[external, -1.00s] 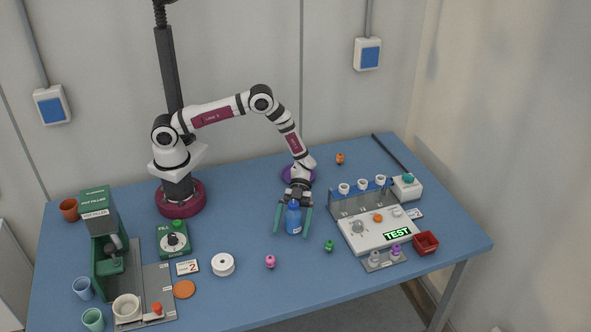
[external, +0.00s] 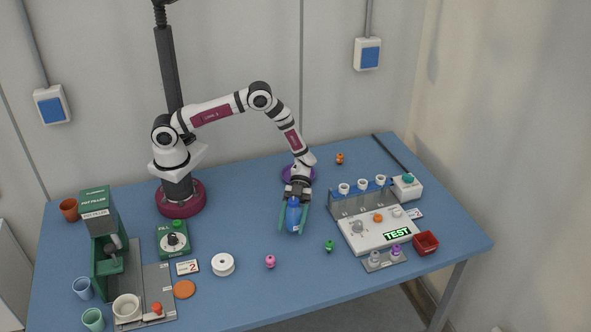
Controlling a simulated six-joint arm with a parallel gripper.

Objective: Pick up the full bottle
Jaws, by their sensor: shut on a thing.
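The blue bottle (external: 293,217) is between the two green fingers of my gripper (external: 294,228), in the middle of the table. The fingers are shut on its sides. The gripper reaches down from above and behind the bottle and covers its top. I cannot tell whether the bottle's base touches the table, nor how full it is.
A purple dish (external: 291,174) lies behind the gripper. A pink piece (external: 270,261) and a green piece (external: 329,245) stand in front. The test station (external: 372,235) with a rack of white cups is to the right. The pot filler (external: 107,250) and a white spool (external: 223,264) are to the left.

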